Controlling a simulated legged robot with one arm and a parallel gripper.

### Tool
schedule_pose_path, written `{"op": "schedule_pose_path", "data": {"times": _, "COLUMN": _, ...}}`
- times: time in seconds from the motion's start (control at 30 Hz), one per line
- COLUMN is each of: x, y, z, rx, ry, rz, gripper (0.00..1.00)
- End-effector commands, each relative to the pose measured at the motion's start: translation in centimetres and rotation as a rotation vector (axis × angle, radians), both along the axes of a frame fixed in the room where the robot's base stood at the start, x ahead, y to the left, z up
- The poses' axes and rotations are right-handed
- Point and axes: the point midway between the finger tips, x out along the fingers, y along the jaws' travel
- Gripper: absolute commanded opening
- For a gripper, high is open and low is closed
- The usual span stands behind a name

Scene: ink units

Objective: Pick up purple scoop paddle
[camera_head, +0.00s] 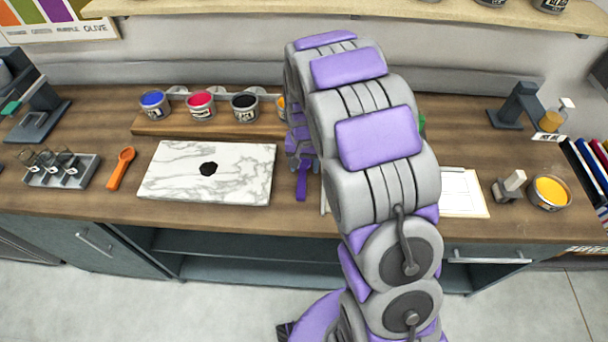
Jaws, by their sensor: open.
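The purple scoop paddle (301,186) lies on the wooden counter just right of the marble slab. Its flat handle end points toward me; its far end is hidden by my gripper. My gripper (303,160) is open, low over the far part of the scoop, and is partly hidden by my own arm. I cannot tell whether the fingers touch the scoop or are around it.
The marble slab (180,190) with a black ink blob (208,169) is close on the left. An orange scoop (121,168) lies farther left. Ink tins stand on a wooden riser (190,129) behind. A white sheet (463,195) lies right of my arm.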

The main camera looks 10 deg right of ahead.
Motion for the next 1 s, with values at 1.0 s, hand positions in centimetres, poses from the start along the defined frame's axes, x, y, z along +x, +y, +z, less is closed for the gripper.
{"op": "schedule_pose_path", "data": {"times": 1.0, "x": 0.2, "y": 0.1, "z": -5.0, "rx": 0.004, "ry": 0.001, "rz": -0.001, "gripper": 0.20}}
